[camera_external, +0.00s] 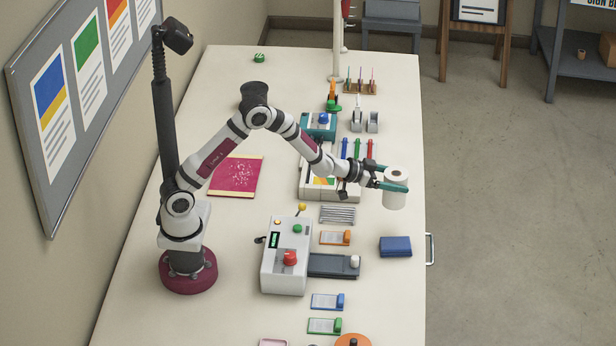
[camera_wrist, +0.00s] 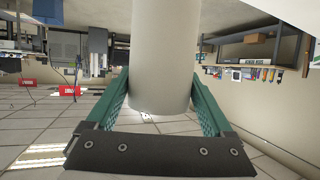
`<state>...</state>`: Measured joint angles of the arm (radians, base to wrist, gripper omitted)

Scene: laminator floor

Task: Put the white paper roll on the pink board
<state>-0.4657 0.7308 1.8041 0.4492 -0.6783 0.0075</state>
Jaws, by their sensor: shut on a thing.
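The white paper roll (camera_external: 396,192) is upright in my gripper (camera_external: 394,184), held above the table's right edge area. My gripper's green fingers are shut on it, one on each side. In the wrist view the white roll (camera_wrist: 163,50) fills the middle between the two green fingers (camera_wrist: 165,95). The board is not visible in the wrist view.
A grey machine with a red button (camera_external: 285,262) stands at the table's front middle. A laminator-like device (camera_external: 330,185) with coloured pens lies between board and roll. A blue wallet (camera_external: 396,246) lies near the right edge. Orange, blue and green tags lie in front. Table around the board is mostly clear.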

